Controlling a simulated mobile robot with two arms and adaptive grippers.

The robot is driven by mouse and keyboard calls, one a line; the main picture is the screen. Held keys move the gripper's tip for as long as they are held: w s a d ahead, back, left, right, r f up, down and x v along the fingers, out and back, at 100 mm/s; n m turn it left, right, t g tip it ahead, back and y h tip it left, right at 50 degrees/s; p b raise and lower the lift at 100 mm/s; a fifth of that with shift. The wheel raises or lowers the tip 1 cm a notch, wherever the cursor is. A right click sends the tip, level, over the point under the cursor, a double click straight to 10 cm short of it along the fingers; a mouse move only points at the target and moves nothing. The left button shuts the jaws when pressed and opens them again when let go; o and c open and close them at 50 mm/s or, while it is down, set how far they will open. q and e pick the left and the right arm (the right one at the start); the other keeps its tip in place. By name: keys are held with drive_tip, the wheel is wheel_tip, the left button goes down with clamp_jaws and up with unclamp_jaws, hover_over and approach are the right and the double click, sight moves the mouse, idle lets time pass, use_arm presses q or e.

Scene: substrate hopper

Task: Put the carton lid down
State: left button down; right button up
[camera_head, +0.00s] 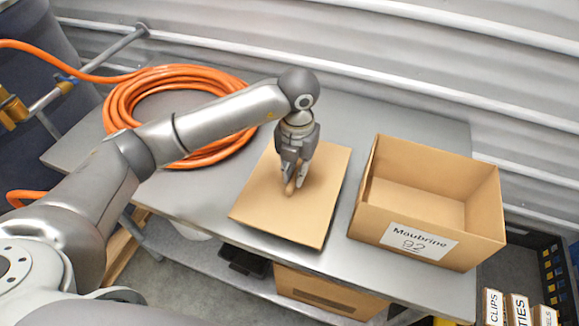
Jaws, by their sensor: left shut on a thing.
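The carton lid (264,211) is a flat tan cardboard panel at the middle of the grey table. It looks to lie flat on the tabletop or just above it; I cannot tell which. My left gripper (294,187) points down over the lid and is shut on a small tan knob at its middle. The open carton (478,222) stands to the right of the lid on the table, its top uncovered and its inside looking empty. My right gripper is not in view.
A coiled orange hose (122,102) lies on the table's left part, behind my left arm. The grey table (400,118) is clear behind the carton. A corrugated metal wall (400,40) stands behind. Another box (325,290) sits below the table's front, and labelled boxes (518,309) stand at lower right.

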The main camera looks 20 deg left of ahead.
use_arm(q)
drive_tip(key=shift+f, duration=0.45)
drive_tip(key=shift+w+f, duration=0.15)
drive_tip(key=shift+f, duration=0.2)
wheel_tip(320, 180, down, 3)
drive_tip(key=shift+f+p, duration=0.1)
drive_tip(key=shift+p, duration=0.55)
drive_tip(key=shift+f, duration=0.3)
drive_tip(key=c, duration=1.5)
unclamp_jaws()
drive_tip(key=shift+o, duration=0.2)
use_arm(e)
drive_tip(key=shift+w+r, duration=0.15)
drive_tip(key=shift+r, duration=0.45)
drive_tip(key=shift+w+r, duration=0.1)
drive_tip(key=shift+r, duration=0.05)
